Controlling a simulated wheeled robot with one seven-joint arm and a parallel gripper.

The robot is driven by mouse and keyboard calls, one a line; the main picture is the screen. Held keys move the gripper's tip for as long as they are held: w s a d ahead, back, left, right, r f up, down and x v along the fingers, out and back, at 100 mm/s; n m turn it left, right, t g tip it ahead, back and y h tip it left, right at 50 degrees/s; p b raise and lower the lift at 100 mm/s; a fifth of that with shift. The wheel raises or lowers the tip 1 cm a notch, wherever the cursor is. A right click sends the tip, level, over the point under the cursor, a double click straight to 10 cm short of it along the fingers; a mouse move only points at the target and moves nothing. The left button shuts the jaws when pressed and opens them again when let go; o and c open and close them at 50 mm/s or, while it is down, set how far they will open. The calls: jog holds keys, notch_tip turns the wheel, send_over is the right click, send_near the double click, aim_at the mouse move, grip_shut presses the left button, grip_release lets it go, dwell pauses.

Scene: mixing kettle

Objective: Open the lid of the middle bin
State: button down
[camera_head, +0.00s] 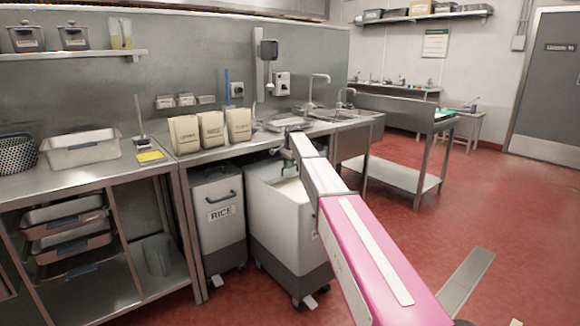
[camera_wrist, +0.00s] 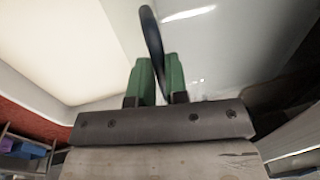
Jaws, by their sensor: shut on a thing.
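The bin lid's dark handle (camera_wrist: 150,35) runs between my green fingertips in the wrist view. My gripper (camera_wrist: 158,68) is shut on it. In the head view my gripper (camera_head: 288,162) is over the back of the large white bin (camera_head: 275,220), right of the bin marked RICE (camera_head: 221,215). The white bin's top looks open, with a pale inside (camera_head: 291,190) showing. A broad cream area (camera_wrist: 65,45) shows left of the fingers in the wrist view. The raised lid is mostly hidden in the head view, so its exact tilt is unclear.
A steel counter (camera_head: 95,176) extends above the bins, with several paper bags (camera_head: 212,130) near its edge. A sink (camera_head: 340,118) and taps are behind my arm.

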jog(key=c, duration=1.1)
grip_release()
jog(key=r, duration=0.3)
jog(key=s+d+r, duration=0.1)
jog(key=r, duration=0.6)
jog(key=shift+s+d+r, duration=0.15)
jog(key=shift+s+r, duration=0.2)
